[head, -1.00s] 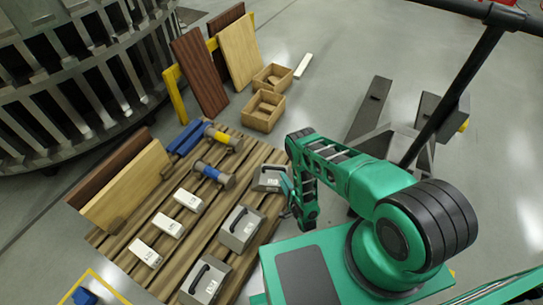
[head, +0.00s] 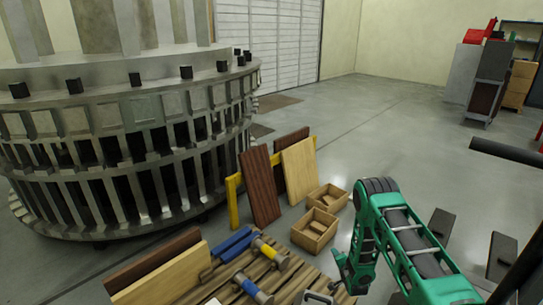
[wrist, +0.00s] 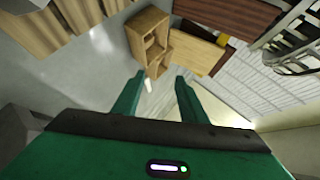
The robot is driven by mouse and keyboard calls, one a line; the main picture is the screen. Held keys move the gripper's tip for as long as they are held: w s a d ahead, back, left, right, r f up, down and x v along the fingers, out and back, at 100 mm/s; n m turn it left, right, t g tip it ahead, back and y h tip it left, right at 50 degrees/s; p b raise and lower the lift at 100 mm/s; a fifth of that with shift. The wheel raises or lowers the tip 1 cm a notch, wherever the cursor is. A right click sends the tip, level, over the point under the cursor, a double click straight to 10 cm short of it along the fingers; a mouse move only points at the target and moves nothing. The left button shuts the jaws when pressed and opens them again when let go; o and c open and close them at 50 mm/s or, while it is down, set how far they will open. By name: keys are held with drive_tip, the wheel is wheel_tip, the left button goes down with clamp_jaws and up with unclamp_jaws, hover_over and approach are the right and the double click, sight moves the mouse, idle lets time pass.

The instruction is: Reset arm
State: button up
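My green arm shows in the head view at the lower right, bent at a black-ringed joint. My gripper (head: 352,274) hangs at its end, beside the far right part of the wooden pallet (head: 259,278). In the wrist view my gripper (wrist: 157,92) has its two green fingers apart, with nothing held between them. Beyond the fingers, the wrist view shows the wooden boxes (wrist: 148,38) and a light wooden board (wrist: 190,59).
Two open wooden boxes (head: 315,231) stand on the floor left of my arm. Boards (head: 260,187) lean on a yellow rack. Hammers (head: 252,288) and blue cylinders (head: 231,243) lie on the pallet. A large round metal structure (head: 130,150) fills the left. Floor (head: 380,125) behind is clear.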

drive_tip(key=s+d+r+n+g+h, duration=0.15)
drive_tip(key=d+r, duration=0.45)
drive_tip(key=r, duration=0.7)
drive_tip(key=s+d+r+n+g+h, duration=0.1)
drive_tip(key=s+d+r+n+g, duration=0.15)
drive_tip(key=d+r, duration=0.7)
drive_tip(key=s+d+r+g, duration=0.1)
drive_tip(key=s+r+g, duration=0.3)
drive_tip(key=s+r, duration=1.2)
drive_tip(key=s+a+r+n+g, duration=0.1)
drive_tip(key=s+r, duration=0.3)
drive_tip(key=s, duration=0.7)
drive_tip(key=s+a+r+n+g+y, duration=0.1)
drive_tip(key=s+r, duration=0.3)
drive_tip(key=s, duration=0.7)
drive_tip(key=s+a+r+n+g+y, duration=0.1)
drive_tip(key=s+r, duration=0.4)
drive_tip(key=s, duration=0.7)
drive_tip(key=shift+a+g, duration=0.7)
drive_tip(key=shift+a, duration=0.55)
drive_tip(key=shift+y, duration=0.25)
